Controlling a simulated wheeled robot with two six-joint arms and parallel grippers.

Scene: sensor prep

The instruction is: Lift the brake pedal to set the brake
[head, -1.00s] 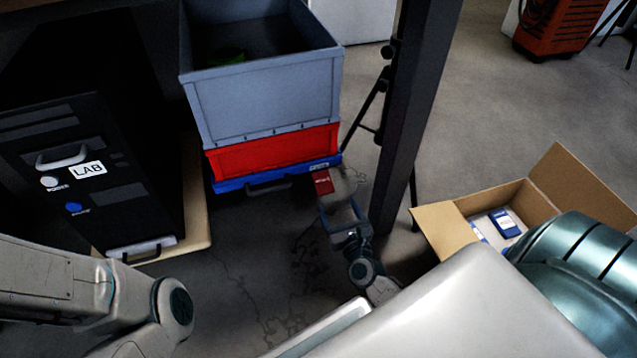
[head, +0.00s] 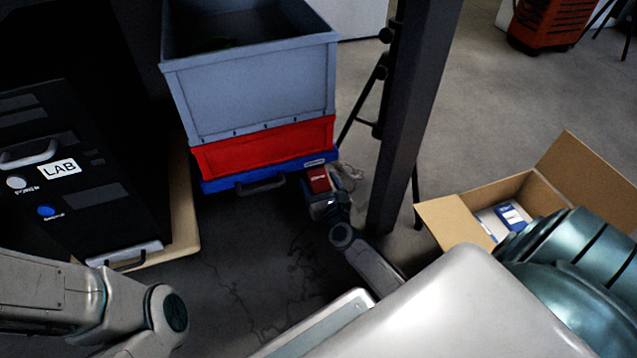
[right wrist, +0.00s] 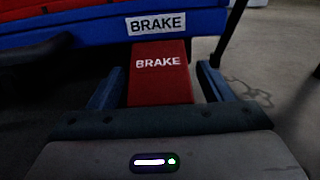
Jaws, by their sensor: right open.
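The red brake pedal (head: 318,180) sticks out low at the front right corner of the blue dolly (head: 222,184). In the right wrist view the pedal (right wrist: 160,80) is flat, with white BRAKE lettering. My right gripper (head: 322,196) is open at the pedal. In the right wrist view its two fingers (right wrist: 158,88) stand on either side of the pedal, with gaps visible on both sides. A white BRAKE label (right wrist: 178,22) is on the dolly edge above the pedal. My left arm shows at lower left in the head view, but its gripper is out of view.
A red crate (head: 265,148) and a grey bin (head: 250,95) are stacked on the dolly. A dark post (head: 410,120) stands close right of my right gripper. A black LAB cabinet (head: 90,205) is at left, and an open cardboard box (head: 455,225) at right.

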